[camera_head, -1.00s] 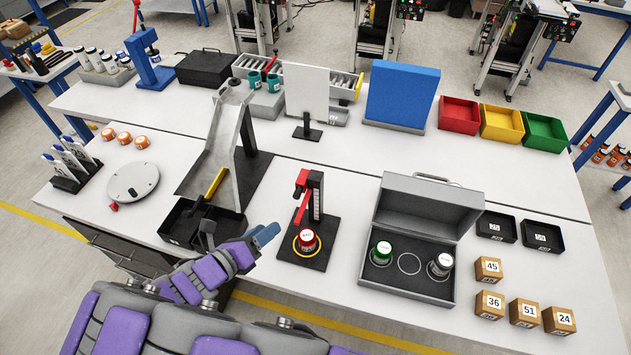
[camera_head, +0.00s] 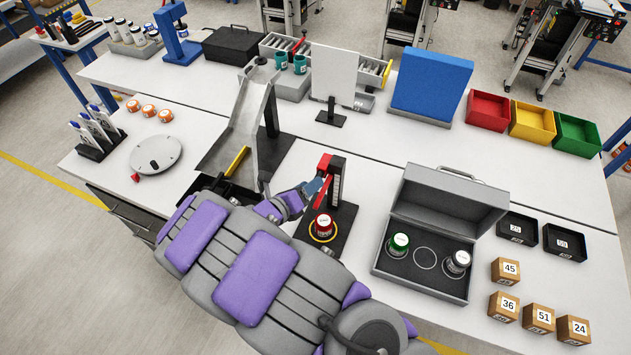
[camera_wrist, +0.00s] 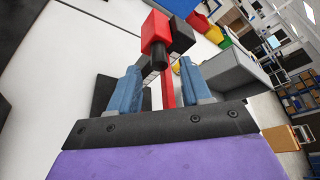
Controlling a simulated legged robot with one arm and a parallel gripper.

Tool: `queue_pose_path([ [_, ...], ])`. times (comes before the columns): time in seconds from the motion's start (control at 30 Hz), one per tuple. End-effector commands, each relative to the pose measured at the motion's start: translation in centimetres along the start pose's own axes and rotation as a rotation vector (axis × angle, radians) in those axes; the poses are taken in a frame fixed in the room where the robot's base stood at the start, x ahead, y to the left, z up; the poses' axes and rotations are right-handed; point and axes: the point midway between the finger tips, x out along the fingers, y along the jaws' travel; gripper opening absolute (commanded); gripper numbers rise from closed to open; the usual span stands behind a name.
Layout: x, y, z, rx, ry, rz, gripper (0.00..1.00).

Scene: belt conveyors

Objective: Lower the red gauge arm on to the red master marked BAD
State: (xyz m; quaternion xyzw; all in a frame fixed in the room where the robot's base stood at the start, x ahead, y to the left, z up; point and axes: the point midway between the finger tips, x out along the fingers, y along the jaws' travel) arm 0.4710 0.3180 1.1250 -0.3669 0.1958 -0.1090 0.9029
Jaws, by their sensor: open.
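The red master (camera_head: 323,226) sits upright in a yellow ring on the dark base of the gauge stand (camera_head: 345,235); its label is too small to read. The red gauge arm (camera_head: 322,194) slants in front of the stand's post, its end above the master. A gap there is hard to judge. My gripper (camera_head: 316,186) is at the upper part of the gauge, left of the post. In the wrist view my gripper (camera_wrist: 160,80) is open. Its blue fingers stand on either side of a red bar of the gauge (camera_wrist: 168,92), with the red gauge head (camera_wrist: 156,32) beyond. Contact is unclear.
A metal chute (camera_head: 238,130) with a black tray stands left. A white panel (camera_head: 337,75) stands behind. Numbered wooden blocks (camera_head: 504,305) lie far right.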

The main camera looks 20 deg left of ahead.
Motion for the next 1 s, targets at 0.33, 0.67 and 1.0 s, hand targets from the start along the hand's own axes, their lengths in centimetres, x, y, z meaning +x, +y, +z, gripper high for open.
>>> queue_pose_path([
  [0.33, 3.3, -0.6, -0.4, 0.005, 0.002, 0.001, 0.48],
  [0.67, 3.4, -0.3, -0.2, 0.003, 0.001, 0.001, 0.43],
  [1.0, 3.2, 0.0, 0.0, 0.0, -0.001, 0.001, 0.11],
])
